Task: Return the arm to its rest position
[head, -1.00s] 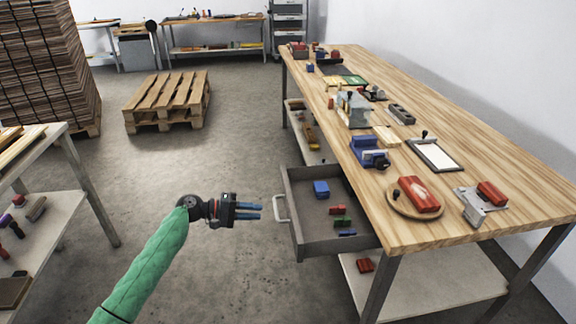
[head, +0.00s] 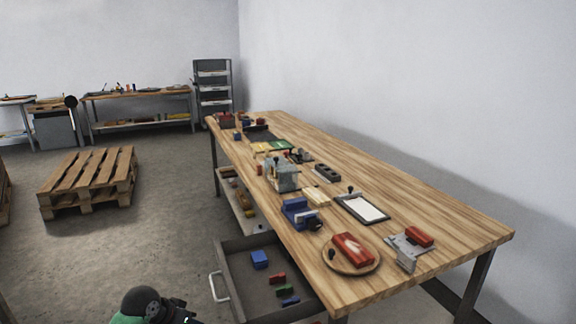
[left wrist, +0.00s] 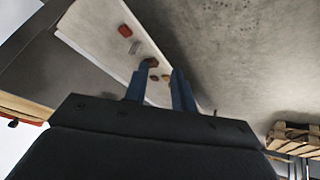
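My left arm's green sleeve and dark wrist joint show at the bottom edge of the head view. My left gripper (left wrist: 159,72) shows in the left wrist view with two blue fingers apart and nothing between them; the floor and a pale shelf (left wrist: 105,22) lie beyond it. In the head view its fingers are cut off by the bottom edge. The grey drawer (head: 238,285) under the workbench stands open to the right of my left wrist, apart from it. My right gripper is not in view.
The drawer holds a blue block (head: 260,260) and several small blocks; its handle (head: 218,287) juts left. The wooden workbench (head: 420,215) carries a round board with a red block (head: 352,248) and other items. A pallet (head: 88,182) stands at left. The floor between is clear.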

